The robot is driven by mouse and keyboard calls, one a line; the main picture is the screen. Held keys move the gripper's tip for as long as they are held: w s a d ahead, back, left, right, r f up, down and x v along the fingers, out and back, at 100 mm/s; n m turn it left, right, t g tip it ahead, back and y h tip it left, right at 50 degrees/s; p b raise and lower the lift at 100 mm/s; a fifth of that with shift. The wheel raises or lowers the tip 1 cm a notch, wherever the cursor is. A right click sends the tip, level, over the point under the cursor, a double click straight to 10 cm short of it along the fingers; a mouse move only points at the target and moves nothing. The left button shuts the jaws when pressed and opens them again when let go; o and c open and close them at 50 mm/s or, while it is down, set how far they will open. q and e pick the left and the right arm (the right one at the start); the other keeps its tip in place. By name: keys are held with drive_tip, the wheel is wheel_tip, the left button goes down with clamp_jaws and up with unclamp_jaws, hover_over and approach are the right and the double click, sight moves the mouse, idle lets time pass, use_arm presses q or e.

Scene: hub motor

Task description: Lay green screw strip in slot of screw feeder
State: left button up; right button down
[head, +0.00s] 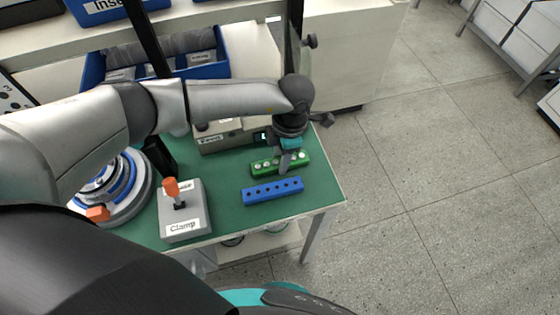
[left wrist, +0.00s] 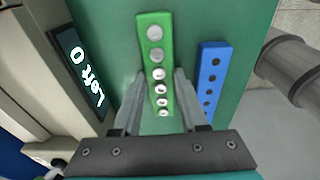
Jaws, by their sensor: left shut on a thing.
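The green screw strip (head: 262,169) lies at the back right of the green table, with silver screw heads along its top. In the left wrist view the strip (left wrist: 166,41) runs between my fingers. My left gripper (head: 286,164) points down and is shut on the strip, nearer its right end in the head view. The screw feeder (head: 222,142) is the grey box behind the strip, partly covered by my left arm. Its display (left wrist: 82,70) reads "Left 0". I cannot make out its slot. My right gripper is not in view.
A blue strip with holes (head: 272,191) lies just in front of the green one. A grey clamp box with an orange-topped lever (head: 183,224) and a round white-and-blue fixture (head: 128,195) stand to the left. The table's right edge (head: 333,185) is close by.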

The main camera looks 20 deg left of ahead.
use_arm(q)
clamp_jaws()
drive_tip(key=shift+r, duration=0.15)
wheel_tip(320, 180, up, 20)
drive_tip(key=m+t+h+b, duration=0.15)
drive_tip(key=m+b, duration=0.55)
drive_tip(key=m, duration=1.8)
hover_over(269, 166)
drive_tip(key=s+a, duration=0.1)
drive_tip(key=s, duration=0.2)
wheel_tip(269, 166, down, 4)
drive_tip(key=shift+a+r+t, duration=0.1)
drive_tip(key=shift+a+t, duration=0.05)
drive_tip(key=shift+t, duration=0.2)
